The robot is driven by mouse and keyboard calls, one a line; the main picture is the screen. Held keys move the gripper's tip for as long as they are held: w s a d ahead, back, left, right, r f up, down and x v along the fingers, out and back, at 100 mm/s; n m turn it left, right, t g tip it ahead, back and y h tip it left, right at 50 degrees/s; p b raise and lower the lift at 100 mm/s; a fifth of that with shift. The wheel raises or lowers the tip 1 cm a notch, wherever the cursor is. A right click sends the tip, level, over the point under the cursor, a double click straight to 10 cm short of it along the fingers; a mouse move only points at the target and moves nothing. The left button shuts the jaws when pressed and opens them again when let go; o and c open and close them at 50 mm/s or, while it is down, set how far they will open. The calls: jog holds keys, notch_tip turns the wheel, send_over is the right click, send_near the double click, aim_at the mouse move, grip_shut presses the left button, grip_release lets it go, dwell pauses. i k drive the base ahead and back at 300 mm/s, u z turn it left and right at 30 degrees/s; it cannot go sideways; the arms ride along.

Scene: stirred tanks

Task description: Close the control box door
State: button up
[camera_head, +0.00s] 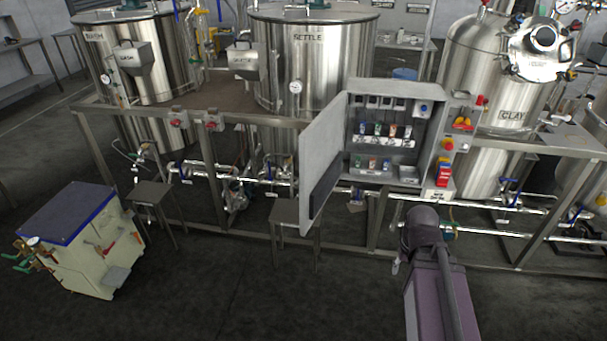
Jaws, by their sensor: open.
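The control box (431,134) is a grey cabinet on the tank frame, right of centre. Its door (322,146) stands wide open, hinged on the box's left side and swung out toward me. A dark panel or pocket sits on the lower part of the door. Inside the box, rows of small switches and coloured parts are exposed. My arm (434,290) rises from the bottom edge, below and right of the box. Its dark upper joint is below the box, apart from the door. My gripper cannot be made out.
Red and yellow switches (463,124) are right of the box. A small stool (297,213) stands below the door. A pale cart (83,247) is at left. Floor between is clear.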

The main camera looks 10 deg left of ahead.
aim_at(321, 144)
jog(key=z, duration=1.75)
jog(key=k, duration=0.1)
jog(key=u, duration=3.1)
jog(key=i, duration=1.6)
jog(key=z, duration=0.3)
